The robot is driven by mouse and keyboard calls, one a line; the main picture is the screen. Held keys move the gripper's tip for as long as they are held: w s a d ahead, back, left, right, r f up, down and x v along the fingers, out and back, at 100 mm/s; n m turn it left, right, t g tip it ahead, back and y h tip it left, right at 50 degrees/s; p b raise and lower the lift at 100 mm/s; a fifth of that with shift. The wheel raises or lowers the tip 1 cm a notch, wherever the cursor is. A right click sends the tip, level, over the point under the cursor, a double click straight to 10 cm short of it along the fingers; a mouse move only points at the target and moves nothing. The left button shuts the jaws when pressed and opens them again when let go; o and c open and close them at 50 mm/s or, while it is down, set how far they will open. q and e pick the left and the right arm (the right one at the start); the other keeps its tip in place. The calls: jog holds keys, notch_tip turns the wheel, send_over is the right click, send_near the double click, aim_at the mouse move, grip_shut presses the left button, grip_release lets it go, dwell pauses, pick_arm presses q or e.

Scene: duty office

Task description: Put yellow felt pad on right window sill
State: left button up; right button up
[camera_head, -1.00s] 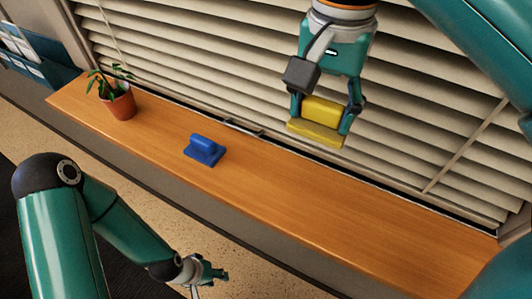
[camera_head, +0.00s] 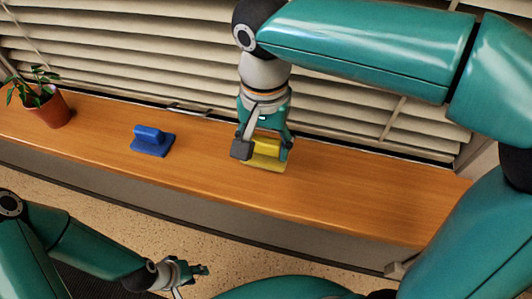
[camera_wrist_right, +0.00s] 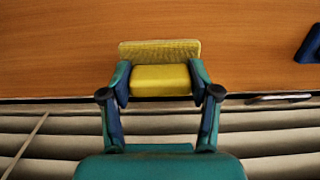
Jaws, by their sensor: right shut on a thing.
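The yellow felt pad (camera_head: 264,163), a flat base with a block-shaped handle, is at the orange-brown wooden window sill (camera_head: 335,188). My right gripper (camera_head: 266,143) points down and is shut on the handle. In the right wrist view the handle of the pad (camera_wrist_right: 160,79) sits between the two fingers, with the base beyond it over the wood. I cannot tell whether the base touches the sill or hovers just above it. My left gripper (camera_head: 190,272) is low in front of the sill, away from the pad; its finger opening is unclear.
A blue pad with a handle (camera_head: 152,141) stands on the sill left of the yellow one. A potted plant (camera_head: 46,105) stands at the far left. Closed blinds (camera_head: 150,45) run behind the sill. The sill right of the yellow pad is clear.

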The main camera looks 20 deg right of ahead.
aim_at(265, 154)
jog(key=shift+f, duration=1.75)
jog(key=o, duration=1.2)
jog(key=shift+f, duration=0.1)
jog(key=shift+c, duration=0.2)
notch_tip(265, 154, up, 12)
jog(key=shift+r+p, duration=0.15)
jog(key=shift+p, duration=0.45)
